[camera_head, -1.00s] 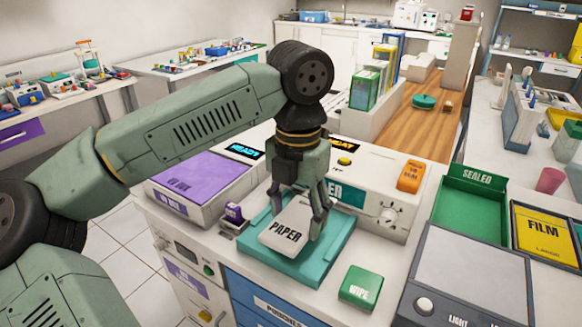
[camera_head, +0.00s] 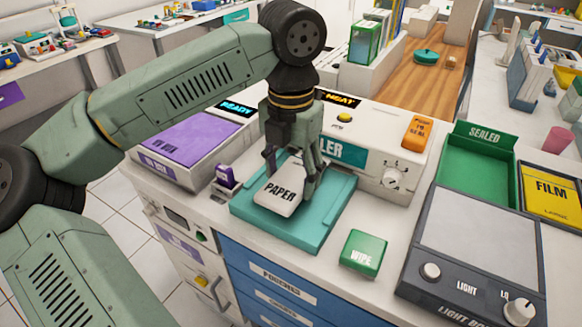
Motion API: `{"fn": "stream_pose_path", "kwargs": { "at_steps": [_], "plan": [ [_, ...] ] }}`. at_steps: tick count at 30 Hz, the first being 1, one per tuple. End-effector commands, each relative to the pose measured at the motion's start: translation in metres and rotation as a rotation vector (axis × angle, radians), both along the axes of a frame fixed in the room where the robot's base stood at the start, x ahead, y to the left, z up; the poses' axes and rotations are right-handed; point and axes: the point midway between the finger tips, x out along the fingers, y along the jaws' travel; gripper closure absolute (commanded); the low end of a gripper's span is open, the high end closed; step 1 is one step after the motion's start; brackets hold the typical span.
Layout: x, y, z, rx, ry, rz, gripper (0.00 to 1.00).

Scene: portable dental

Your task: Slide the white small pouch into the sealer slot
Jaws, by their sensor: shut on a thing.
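The white small pouch (camera_head: 279,196), marked PAPER, is between the fingers of my gripper (camera_head: 291,180), over a teal tray (camera_head: 298,236). My gripper points down and is shut on the pouch near its back end. The pouch's front edge faces the camera. I cannot tell whether its underside touches the tray. The sealer (camera_head: 375,165) is the white machine right behind, with a teal label, a yellow button (camera_head: 345,117), a dial and a lit HEAT display. Its slot is hidden behind my gripper and the pouch.
A green WIPE box (camera_head: 363,254) lies right of the tray. An orange PUSH TO SEAL block (camera_head: 417,133) sits on the sealer. A purple-topped unit (camera_head: 185,140) stands left. A green SEALED bin (camera_head: 474,194) and a light box (camera_head: 480,240) are at the right.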

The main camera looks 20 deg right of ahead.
Motion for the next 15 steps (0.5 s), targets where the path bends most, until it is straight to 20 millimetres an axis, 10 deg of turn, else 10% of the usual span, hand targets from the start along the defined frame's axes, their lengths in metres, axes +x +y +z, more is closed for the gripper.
{"fn": "stream_pose_path", "kwargs": {
  "at_steps": [15],
  "plan": [
    [0.008, -0.011, -0.024, -0.001, 0.001, 0.000, 0.71]
  ]
}}
